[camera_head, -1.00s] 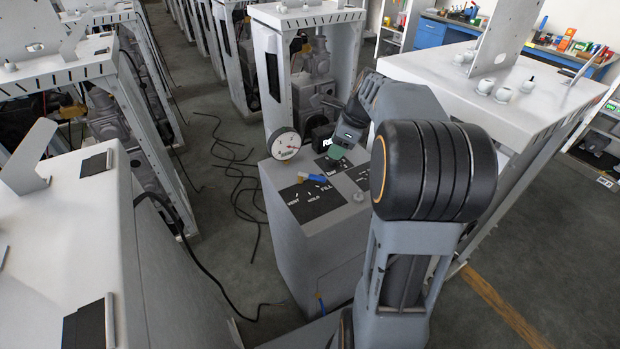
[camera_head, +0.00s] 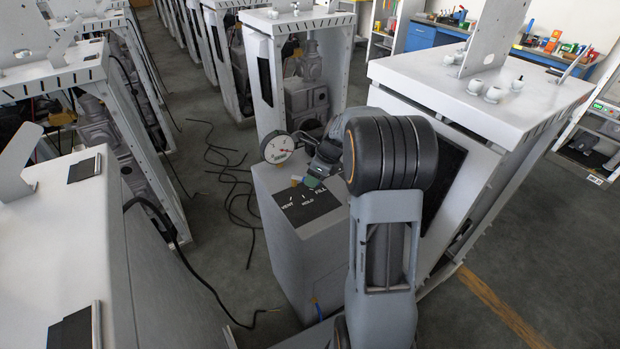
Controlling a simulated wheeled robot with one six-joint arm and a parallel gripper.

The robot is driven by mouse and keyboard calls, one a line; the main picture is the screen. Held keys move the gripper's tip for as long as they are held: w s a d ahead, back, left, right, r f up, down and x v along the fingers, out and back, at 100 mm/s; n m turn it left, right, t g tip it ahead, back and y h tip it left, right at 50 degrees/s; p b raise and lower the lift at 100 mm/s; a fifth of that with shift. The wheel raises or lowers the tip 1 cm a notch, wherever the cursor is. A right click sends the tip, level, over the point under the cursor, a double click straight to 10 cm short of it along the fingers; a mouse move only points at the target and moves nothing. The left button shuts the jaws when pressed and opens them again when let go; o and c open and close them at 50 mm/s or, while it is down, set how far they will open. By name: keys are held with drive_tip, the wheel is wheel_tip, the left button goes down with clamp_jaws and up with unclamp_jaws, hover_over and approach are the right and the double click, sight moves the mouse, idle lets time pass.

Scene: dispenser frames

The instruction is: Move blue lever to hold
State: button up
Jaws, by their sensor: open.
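The grey dispenser cabinet (camera_head: 300,255) has a black label panel (camera_head: 306,208) on top, marked VENT, HOLD and FILL. A small yellow part (camera_head: 296,180), at the lever's pivot, shows at the panel's back edge. The blue handle beside it is mostly hidden by my gripper, so its exact angle cannot be told. My gripper (camera_head: 310,181) is open, low over the panel at the lever, with a green tip showing. Contact with the lever cannot be made out. A round white gauge (camera_head: 278,147) stands at the cabinet's back left corner.
A tall white-topped frame (camera_head: 475,75) stands close on the right of my arm. Another white frame (camera_head: 283,22) is behind the cabinet. A white-topped unit (camera_head: 50,250) fills the left front. Black cables (camera_head: 232,175) lie on the floor between.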

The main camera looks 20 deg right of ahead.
drive_tip(key=shift+w+a+f, duration=0.1)
drive_tip(key=shift+f, duration=0.3)
drive_tip(key=shift+c, duration=0.5)
clamp_jaws()
